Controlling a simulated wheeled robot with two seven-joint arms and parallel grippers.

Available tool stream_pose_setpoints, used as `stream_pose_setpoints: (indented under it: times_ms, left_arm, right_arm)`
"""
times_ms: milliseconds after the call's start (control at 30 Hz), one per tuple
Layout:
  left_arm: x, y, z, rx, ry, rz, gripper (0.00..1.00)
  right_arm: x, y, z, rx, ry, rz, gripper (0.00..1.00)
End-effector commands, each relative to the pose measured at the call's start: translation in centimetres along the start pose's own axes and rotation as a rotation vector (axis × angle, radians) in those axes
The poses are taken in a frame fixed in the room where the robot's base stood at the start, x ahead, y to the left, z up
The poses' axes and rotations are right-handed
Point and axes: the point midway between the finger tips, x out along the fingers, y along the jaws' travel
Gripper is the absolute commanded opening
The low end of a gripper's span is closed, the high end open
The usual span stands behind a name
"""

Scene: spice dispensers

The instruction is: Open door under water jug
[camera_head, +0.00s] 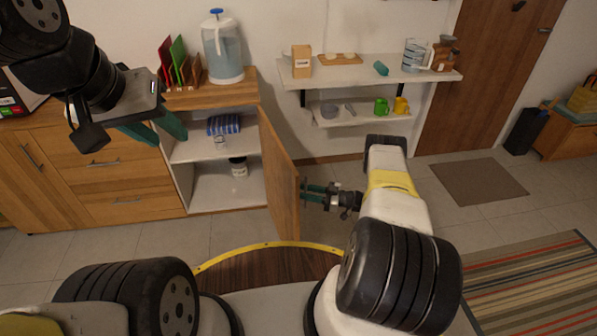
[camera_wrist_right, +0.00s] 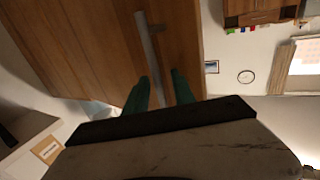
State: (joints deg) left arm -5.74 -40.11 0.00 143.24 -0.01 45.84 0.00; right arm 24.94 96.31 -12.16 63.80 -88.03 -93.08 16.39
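The water jug (camera_head: 224,50) stands on the wooden cabinet top. The wooden cabinet door (camera_head: 279,175) under it stands wide open, swung out toward me, showing the shelves inside. My right gripper (camera_head: 304,190) is at the door's outer side. In the right wrist view, its two green fingers (camera_wrist_right: 160,76) lie either side of the metal bar handle (camera_wrist_right: 148,45), with a gap visible on the right finger's side, so it looks open around the handle. Whether the left finger touches the bar is unclear. My left gripper (camera_head: 162,132) is open and empty, in front of the drawers.
Inside the cabinet are a blue striped item (camera_head: 223,124), a glass (camera_head: 220,142) and a dark-lidded jar (camera_head: 238,166). Wall shelves (camera_head: 440,76) with cups and boxes are to the right. Floor beyond the door is clear.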

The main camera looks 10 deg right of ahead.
Motion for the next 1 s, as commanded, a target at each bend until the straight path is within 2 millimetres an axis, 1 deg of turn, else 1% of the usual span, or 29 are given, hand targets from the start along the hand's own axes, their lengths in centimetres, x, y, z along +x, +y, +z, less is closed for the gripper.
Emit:
stream_pose_setpoints:
  times_ms: [267,367,600,700,833,1000]
  left_arm:
    - [0.0,0.0,0.0,0.0,0.0,0.0,0.36]
    - [0.0,0.0,0.0,0.0,0.0,0.0,0.36]
    - [0.0,0.0,0.0,0.0,0.0,0.0,0.36]
    - [0.0,0.0,0.0,0.0,0.0,0.0,0.36]
    - [0.0,0.0,0.0,0.0,0.0,0.0,0.36]
    - [0.0,0.0,0.0,0.0,0.0,0.0,0.36]
  right_arm:
    - [-0.1,0.1,-0.1,-0.003,0.002,0.001,0.32]
    - [-1.0,0.2,-0.1,-0.003,0.002,0.003,0.32]
    - [-5.1,0.1,-0.1,-0.002,0.001,0.003,0.32]
    - [-6.5,0.1,-0.1,-0.003,0.002,0.002,0.32]
    - [-7.6,0.1,0.0,-0.003,0.001,0.001,0.32]
    - [-7.8,0.1,0.0,-0.002,0.001,0.0,0.32]
